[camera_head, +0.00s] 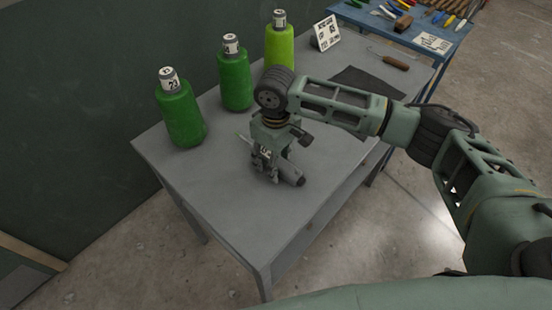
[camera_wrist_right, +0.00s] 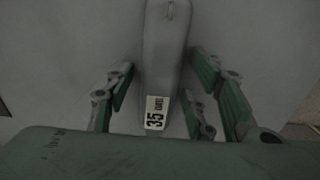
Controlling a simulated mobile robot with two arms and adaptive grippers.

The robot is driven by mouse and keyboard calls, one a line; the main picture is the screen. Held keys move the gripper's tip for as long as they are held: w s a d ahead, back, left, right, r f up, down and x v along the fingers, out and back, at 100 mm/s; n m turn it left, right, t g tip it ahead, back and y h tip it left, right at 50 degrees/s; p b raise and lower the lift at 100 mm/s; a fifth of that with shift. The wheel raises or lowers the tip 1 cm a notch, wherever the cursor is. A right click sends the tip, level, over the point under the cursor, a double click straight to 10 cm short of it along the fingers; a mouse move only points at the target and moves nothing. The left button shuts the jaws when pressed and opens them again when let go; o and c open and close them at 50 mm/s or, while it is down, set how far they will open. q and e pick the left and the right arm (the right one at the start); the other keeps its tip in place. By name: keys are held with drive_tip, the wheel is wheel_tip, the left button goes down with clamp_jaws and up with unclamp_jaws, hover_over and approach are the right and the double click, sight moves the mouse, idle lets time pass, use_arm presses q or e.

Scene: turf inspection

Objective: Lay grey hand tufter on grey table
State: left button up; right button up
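The grey hand tufter (camera_head: 290,173) lies on or just above the grey table (camera_head: 218,190), partly hidden under my right gripper (camera_head: 268,168). In the right wrist view the tufter (camera_wrist_right: 166,55) is a long grey body with a white "35" label. It runs between the green-padded fingers of my right gripper (camera_wrist_right: 163,100). The fingers stand apart on both sides of it, with a gap visible at the left, so the gripper looks open. My left gripper is not in view.
Three green yarn cones, one dark (camera_head: 180,115), one mid-green (camera_head: 235,80) and one lime (camera_head: 279,45), stand along the table's back edge. A sign (camera_head: 326,33), a dark sheet (camera_head: 368,82) and a wooden-handled tool (camera_head: 395,63) are farther right. A blue table (camera_head: 430,25) holds several tools.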

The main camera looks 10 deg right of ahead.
drive_tip(key=shift+r, duration=0.2)
wheel_tip(320, 180, up, 12)
drive_tip(key=b, duration=0.2)
drive_tip(key=shift+f, duration=0.1)
idle(0.6)
